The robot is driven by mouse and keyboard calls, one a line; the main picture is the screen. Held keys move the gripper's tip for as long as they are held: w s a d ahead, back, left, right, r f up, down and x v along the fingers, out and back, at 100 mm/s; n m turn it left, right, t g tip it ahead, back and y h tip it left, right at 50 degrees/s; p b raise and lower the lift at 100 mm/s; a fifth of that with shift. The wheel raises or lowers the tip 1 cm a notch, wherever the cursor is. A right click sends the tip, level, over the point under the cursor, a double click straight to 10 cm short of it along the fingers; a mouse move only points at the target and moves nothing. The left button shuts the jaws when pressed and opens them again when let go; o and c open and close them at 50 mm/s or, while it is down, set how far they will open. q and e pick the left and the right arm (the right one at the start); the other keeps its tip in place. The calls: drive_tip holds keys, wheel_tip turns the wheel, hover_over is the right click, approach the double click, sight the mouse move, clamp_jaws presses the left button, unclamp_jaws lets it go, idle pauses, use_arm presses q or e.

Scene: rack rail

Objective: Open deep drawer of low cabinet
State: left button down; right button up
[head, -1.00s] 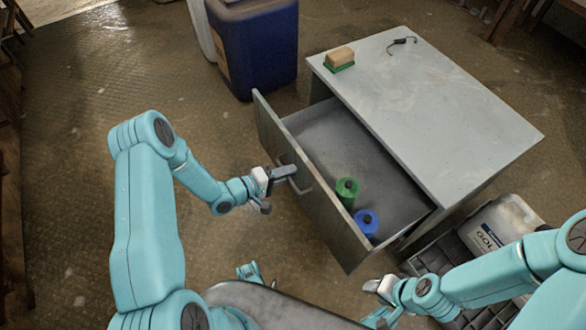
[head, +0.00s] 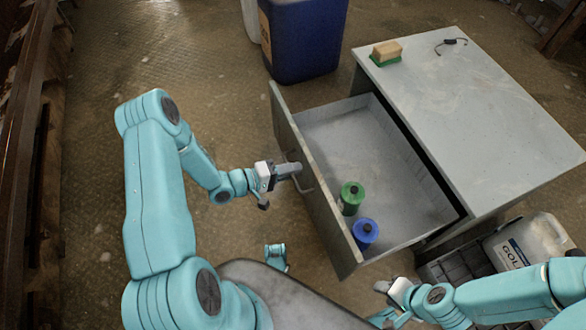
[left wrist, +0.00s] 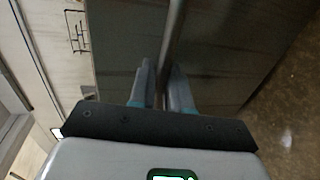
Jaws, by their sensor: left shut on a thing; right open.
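The low grey cabinet (head: 470,120) stands at the right of the head view. Its deep drawer (head: 350,140) is pulled well out toward the left, with its inside in plain view. A green bottle (head: 350,197) and a blue bottle (head: 365,234) stand in the drawer's near end. My left gripper (head: 291,169) is shut on the drawer's bar handle (head: 306,182). The left wrist view shows the bar (left wrist: 172,50) running between the two fingers (left wrist: 160,88). My right gripper (head: 385,287) is open and empty, low in front of the cabinet's near side.
A sponge (head: 386,52) and a small dark wire-like item (head: 451,43) lie on the cabinet top. A blue container (head: 303,40) stands behind the drawer. A white jug (head: 530,240) and a dark crate (head: 460,268) are at the near right. Floor left of the drawer is clear.

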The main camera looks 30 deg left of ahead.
use_arm(q)
drive_tip(key=shift+a, duration=0.1)
drive_tip(key=c, duration=1.2)
unclamp_jaws()
drive_tip(key=shift+c, duration=0.2)
drive_tip(key=p+v, duration=0.4)
drive_tip(key=v, duration=1.2)
drive_tip(key=shift+s, duration=0.15)
